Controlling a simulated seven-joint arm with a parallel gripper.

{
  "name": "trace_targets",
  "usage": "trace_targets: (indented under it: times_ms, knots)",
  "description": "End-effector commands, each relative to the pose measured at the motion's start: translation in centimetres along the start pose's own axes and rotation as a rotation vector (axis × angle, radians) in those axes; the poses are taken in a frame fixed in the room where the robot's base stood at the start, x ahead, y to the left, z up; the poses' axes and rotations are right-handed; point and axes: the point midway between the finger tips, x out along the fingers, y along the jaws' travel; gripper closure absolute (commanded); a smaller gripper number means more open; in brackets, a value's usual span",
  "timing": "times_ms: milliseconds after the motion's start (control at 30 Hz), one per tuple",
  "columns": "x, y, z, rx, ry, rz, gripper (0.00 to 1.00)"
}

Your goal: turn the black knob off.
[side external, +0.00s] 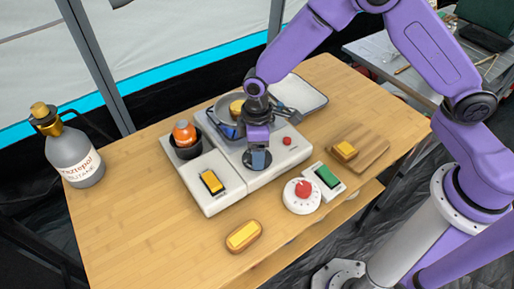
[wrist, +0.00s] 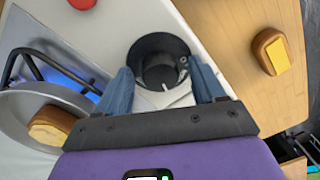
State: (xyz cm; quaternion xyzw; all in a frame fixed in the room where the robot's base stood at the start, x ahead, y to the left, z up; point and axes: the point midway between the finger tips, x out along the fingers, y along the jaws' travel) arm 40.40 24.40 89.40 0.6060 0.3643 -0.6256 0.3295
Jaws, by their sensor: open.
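The black knob (wrist: 160,52) sits on the white stove (side external: 215,165). In the wrist view it lies between the two blue fingers of my gripper (wrist: 161,72), with a gap visible on each side at the far part. My gripper (side external: 259,160) is open and points down over the front of the stove in the side view, where the dark knob base (side external: 248,161) is mostly hidden behind the fingers. A blue flame (wrist: 68,80) burns under the grey pan (wrist: 18,115). I cannot tell whether the fingers touch the knob.
The pan holds a piece of bread (wrist: 50,124). On the stove are a red button (side external: 287,140), a yellow switch (side external: 212,182) and a black cup with an orange-topped item (side external: 184,133). A white timer with a red dial (side external: 303,190) and a green switch (side external: 327,176) stand to the right. A gas bottle (side external: 75,155) stands left.

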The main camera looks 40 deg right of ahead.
Motion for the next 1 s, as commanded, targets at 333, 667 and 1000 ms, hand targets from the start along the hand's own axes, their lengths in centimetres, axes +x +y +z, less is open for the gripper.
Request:
trace_targets:
  times_ms: [333, 667, 1000]
  knots:
    - [-0.04, -0.02, -0.01, 0.001, 0.0, 0.0, 0.87]
    - [-0.1, -0.04, -0.05, 0.083, 0.005, -0.001, 0.87]
    - [-0.12, -0.1, -0.05, 0.354, 0.021, -0.001, 0.87]
